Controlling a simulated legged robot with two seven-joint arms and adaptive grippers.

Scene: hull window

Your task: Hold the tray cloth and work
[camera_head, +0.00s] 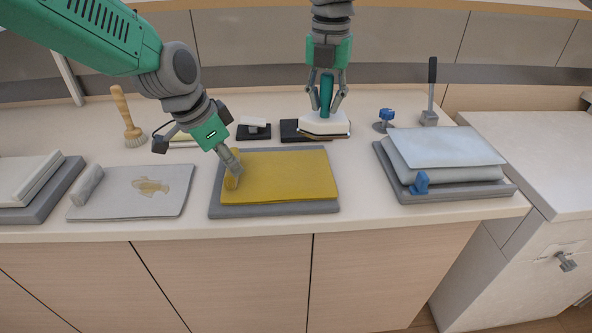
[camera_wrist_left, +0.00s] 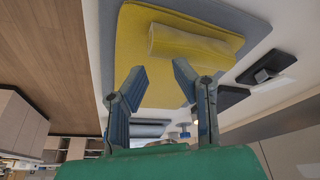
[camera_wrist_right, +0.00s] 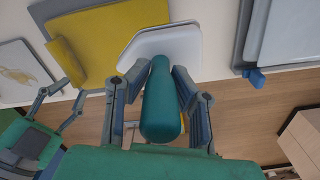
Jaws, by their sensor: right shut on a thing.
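A yellow cloth (camera_head: 285,175) lies on a grey tray (camera_head: 325,208) at the front middle of the counter. A rolled part of it (camera_wrist_left: 190,45) shows in the left wrist view. My left gripper (camera_head: 233,172) is at the cloth's left end, its fingers apart (camera_wrist_left: 158,72); contact with the cloth cannot be told. My right gripper (camera_head: 327,98) is shut on the teal handle (camera_wrist_right: 162,105) of a tool with a white base (camera_head: 324,124). The tool stands upright behind the tray's right part, at a black pad (camera_head: 290,131); whether it touches the pad is unclear.
A pale blue padded stack (camera_head: 445,148) on a grey tray with a blue clip stands right. A stained grey cloth (camera_head: 150,187) with a roll lies left. A brush (camera_head: 128,118), a small black holder (camera_head: 254,131), a blue-knobbed item (camera_head: 385,119) and a scraper (camera_head: 430,105) stand behind.

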